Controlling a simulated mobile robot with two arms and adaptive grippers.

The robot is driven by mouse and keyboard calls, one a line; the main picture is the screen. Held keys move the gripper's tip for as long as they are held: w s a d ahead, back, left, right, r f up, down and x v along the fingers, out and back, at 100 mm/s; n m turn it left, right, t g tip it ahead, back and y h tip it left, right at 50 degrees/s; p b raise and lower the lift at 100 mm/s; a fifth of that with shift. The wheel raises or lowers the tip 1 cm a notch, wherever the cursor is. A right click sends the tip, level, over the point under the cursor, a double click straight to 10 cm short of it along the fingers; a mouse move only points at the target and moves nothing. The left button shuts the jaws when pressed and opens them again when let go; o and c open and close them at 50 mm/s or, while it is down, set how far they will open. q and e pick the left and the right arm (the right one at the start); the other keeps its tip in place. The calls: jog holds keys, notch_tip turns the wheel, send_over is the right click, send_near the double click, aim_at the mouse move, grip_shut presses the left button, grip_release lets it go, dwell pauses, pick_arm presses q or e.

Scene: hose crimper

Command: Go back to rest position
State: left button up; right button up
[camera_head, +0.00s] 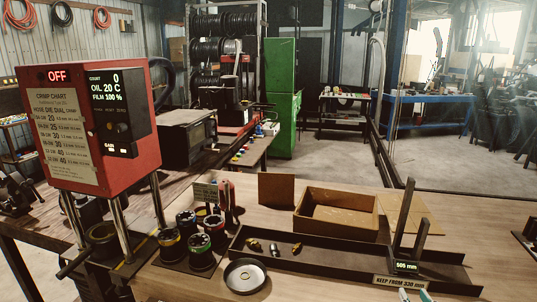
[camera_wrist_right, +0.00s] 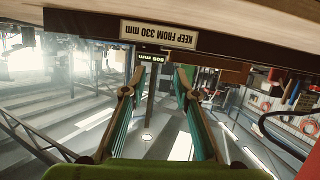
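My right gripper (camera_head: 414,295) shows only as two fingertips at the bottom edge of the head view, just in front of the bench's measuring tray. In the right wrist view my right gripper (camera_wrist_right: 157,90) has its two fingers well apart with nothing between them. The label "KEEP FROM 330 mm" (camera_wrist_right: 158,34) appears upside down beyond the fingers, with the "505 mm" display (camera_wrist_right: 151,59) close by. My left gripper is not in view.
A red crimper (camera_head: 88,120) reading "OFF" stands at left. Several die sets (camera_head: 200,250), a round dish (camera_head: 244,275), a long dark tray (camera_head: 340,262) with small fittings and a cardboard box (camera_head: 337,212) occupy the bench. Bare wood lies at right.

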jog(key=s+a+f+n+g+y, duration=0.1)
jog(key=s+a+f+g, duration=0.4)
jog(key=s, duration=0.4)
jog(key=s+a+f+n+g+y, duration=0.1)
jog(key=s+a+f+n+g, duration=0.1)
jog(key=s+a+f, duration=0.65)
jog(key=s+a+f+n+g+y, duration=0.15)
jog(key=s+a+g, duration=0.25)
jog(key=s, duration=0.7)
notch_tip(320, 180, down, 30)
jog(key=s+f+b, duration=0.1)
jog(key=s+b, duration=0.1)
jog(key=s+d+f+g+b, duration=0.2)
jog(key=s+d+f, duration=0.1)
jog(key=s+f, duration=1.2)
jog(key=shift+s+d, duration=0.15)
jog(key=shift+s, duration=0.65)
